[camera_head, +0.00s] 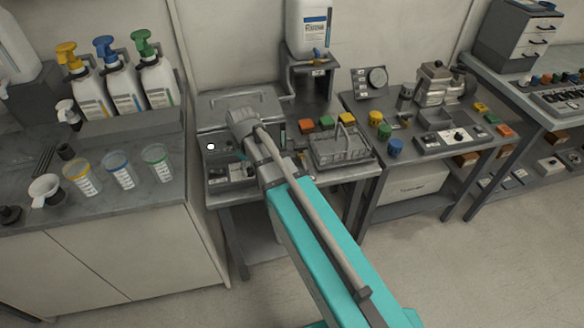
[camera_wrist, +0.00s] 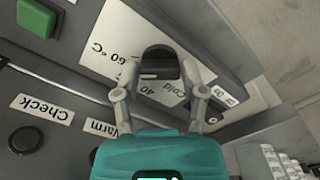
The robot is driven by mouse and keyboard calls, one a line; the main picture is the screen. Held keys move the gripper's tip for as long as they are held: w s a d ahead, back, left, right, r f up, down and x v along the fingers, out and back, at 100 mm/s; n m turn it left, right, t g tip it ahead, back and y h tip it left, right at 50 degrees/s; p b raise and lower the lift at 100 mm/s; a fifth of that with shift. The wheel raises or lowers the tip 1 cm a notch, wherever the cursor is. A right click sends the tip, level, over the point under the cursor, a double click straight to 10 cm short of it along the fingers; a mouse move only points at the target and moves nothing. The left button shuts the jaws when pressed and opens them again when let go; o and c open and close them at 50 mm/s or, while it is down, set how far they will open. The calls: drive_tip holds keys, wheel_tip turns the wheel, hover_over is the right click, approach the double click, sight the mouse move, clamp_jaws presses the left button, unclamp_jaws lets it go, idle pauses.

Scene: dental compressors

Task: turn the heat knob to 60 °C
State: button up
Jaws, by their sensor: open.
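In the wrist view, the dark heat knob (camera_wrist: 160,63) sits on a pale dial plate marked "60 °C", "40" and "Cold". My gripper (camera_wrist: 160,82) is open, with one finger on each side of the knob. Whether the fingers touch it I cannot tell. The knob's pointer is not clear, so its setting cannot be read. In the head view, the grey device (camera_head: 238,108) stands on the left part of the bench, and my arm hides much of its front panel.
On the panel are a green button (camera_wrist: 40,17), a dark round button (camera_wrist: 25,139) near a "Check" label (camera_wrist: 40,107), and a "Warm" label (camera_wrist: 100,127). A wire basket (camera_head: 340,148) stands right of my arm. Pump bottles (camera_head: 120,90) stand on the left counter.

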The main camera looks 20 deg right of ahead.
sight(250, 168)
drive_tip(key=n, duration=0.3)
drive_tip(key=shift+r+n, duration=0.2)
drive_tip(key=shift+n, duration=0.1)
wheel_tip(250, 168, up, 14)
drive_tip(key=f+p, duration=0.1)
drive_tip(key=p, duration=1.3)
drive_tip(key=s+d+f+m+b, duration=0.6)
drive_tip(key=s+d+m, duration=0.4)
drive_tip(key=m, duration=0.1)
drive_tip(key=shift+s+d+m+b, duration=0.3)
drive_tip(key=shift+d+b, duration=0.05)
drive_tip(key=shift+d, duration=0.05)
drive_tip(key=shift+o, duration=0.2)
drive_tip(key=shift+a+f, duration=0.1)
drive_tip(key=shift+a, duration=0.05)
